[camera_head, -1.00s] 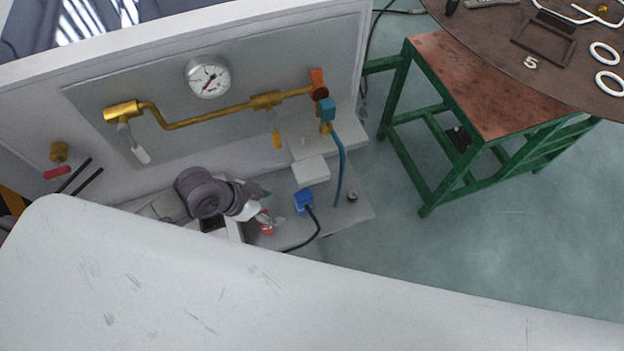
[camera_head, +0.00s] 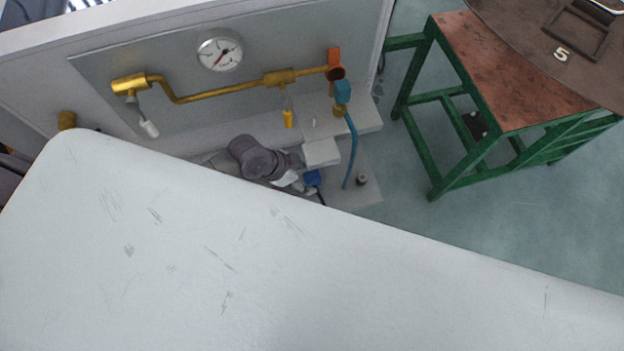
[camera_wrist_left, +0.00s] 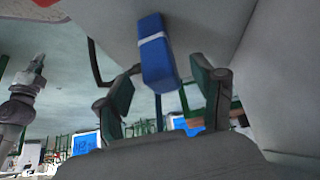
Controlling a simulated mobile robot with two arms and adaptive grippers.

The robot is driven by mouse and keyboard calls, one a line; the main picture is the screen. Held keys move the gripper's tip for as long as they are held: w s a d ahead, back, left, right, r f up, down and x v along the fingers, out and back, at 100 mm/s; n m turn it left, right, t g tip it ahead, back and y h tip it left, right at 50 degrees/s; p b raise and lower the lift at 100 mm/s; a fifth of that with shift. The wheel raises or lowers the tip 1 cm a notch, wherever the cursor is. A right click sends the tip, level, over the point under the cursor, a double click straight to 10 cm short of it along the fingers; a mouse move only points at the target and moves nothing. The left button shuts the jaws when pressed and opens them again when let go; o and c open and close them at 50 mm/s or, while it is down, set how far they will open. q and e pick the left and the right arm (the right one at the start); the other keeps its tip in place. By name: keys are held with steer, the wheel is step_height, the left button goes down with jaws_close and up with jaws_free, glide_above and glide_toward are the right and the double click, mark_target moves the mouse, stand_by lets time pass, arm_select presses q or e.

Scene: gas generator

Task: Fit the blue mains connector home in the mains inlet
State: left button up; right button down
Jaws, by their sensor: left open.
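The blue mains connector (camera_head: 312,178) shows in the head view just below a pale box (camera_head: 321,153), partly hidden. In the left wrist view the blue connector (camera_wrist_left: 155,55), with a pale band, lies between the two green-grey fingers. My left gripper (camera_head: 291,180) is at the connector's left side in the head view. In the left wrist view my left gripper (camera_wrist_left: 163,78) is open, with a finger apart from the connector on each side. The mains inlet cannot be made out, so how the connector sits in it cannot be told. My right gripper is not in view.
A large white scratched surface (camera_head: 200,255) covers the lower head view and hides the bench front. Brass pipework (camera_head: 220,92), a gauge (camera_head: 220,54) and a blue hose (camera_head: 351,150) are close by. A green-framed table (camera_head: 510,75) stands right, across open floor.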

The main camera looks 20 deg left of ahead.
arm_select(q)
steer(key=x, duration=0.3)
steer(key=shift+w+d+f, duration=0.2)
steer(key=shift+f, duration=0.05)
jaws_close()
